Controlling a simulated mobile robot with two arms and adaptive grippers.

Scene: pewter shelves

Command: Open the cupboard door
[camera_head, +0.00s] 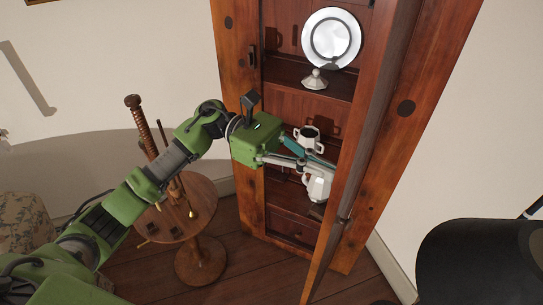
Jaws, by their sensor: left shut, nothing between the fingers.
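The wooden cupboard (236,60) stands at the centre right, its shelves exposed. Its door (372,130) stands swung outward and shows nearly edge-on, at the right of the opening. My left gripper (328,170) is shut and empty. It is in front of the shelves, with its fingers pointing right towards the door's inner side. I cannot tell whether the fingertips touch the door. My right gripper is not in view.
On the shelves are a pewter plate (331,38), a small lidded piece (315,79), a two-handled cup (307,138) and a jug (318,187), close to my fingers. A round wooden table (201,200) stands at the left. A large dark shape (480,265) fills the lower right.

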